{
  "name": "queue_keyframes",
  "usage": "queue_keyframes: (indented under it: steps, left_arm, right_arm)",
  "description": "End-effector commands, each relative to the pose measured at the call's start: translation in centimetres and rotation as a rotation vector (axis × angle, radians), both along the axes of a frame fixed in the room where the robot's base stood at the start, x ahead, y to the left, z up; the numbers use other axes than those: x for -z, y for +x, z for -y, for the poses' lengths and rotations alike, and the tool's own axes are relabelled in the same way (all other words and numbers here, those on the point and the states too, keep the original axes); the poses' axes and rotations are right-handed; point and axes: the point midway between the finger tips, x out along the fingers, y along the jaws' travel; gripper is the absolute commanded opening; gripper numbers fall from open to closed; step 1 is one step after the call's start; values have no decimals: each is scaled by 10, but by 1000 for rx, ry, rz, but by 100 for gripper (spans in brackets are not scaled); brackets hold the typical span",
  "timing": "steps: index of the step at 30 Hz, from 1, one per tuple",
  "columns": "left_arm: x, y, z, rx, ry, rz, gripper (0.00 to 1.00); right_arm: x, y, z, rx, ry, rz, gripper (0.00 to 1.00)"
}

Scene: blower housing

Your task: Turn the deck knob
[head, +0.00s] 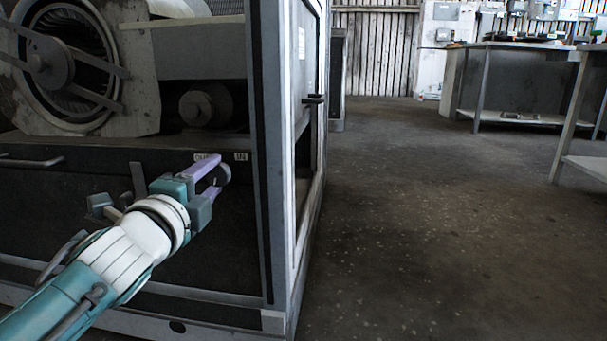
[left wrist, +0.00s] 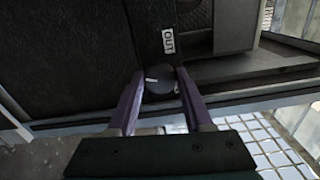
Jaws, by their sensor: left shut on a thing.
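The deck knob (left wrist: 159,82) is a dark round knob with a pale pointer mark on the housing's dark front panel. In the left wrist view it sits between the two purple fingers of my left gripper (left wrist: 160,92), which is shut on it. In the head view my left gripper (head: 213,178) reaches in from the lower left, and the knob (head: 224,174) shows partly behind the fingers. A small white label reading "OUT" (left wrist: 169,41) is on the panel beside the knob. My right gripper is in neither view.
The blower housing's grey frame post (head: 262,120) stands just right of the knob. Above the panel are a large round fan inlet (head: 70,60) and a smaller round part (head: 200,105). A lower bar handle (head: 32,162) is at left. Open floor (head: 440,220) lies to the right, with workbenches (head: 520,75) beyond.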

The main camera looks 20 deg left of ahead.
Motion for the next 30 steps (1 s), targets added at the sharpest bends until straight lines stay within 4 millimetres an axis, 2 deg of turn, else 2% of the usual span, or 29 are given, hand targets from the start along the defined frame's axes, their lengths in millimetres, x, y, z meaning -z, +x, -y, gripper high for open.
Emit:
queue_keyframes:
  steps: [2, 3, 10, 20, 23, 30]
  left_arm:
    - [0, 0, 0, 1, 0, 0, 0]
    - [0, 0, 0, 1, -1, 0, 55]
    - [0, 0, 0, 0, -1, 0, 81]
    - [-1, -6, 2, 0, -3, 0, 81]
    - [-2, -20, 5, 0, -5, -3, 81]
    - [-3, -68, 16, -1, -6, -4, 81]
  right_arm:
    - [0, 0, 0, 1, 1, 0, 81]
    - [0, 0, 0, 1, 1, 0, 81]
    - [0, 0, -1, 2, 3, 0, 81]
    - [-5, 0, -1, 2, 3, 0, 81]
    - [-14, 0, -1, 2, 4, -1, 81]
    - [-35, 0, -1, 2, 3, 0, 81]
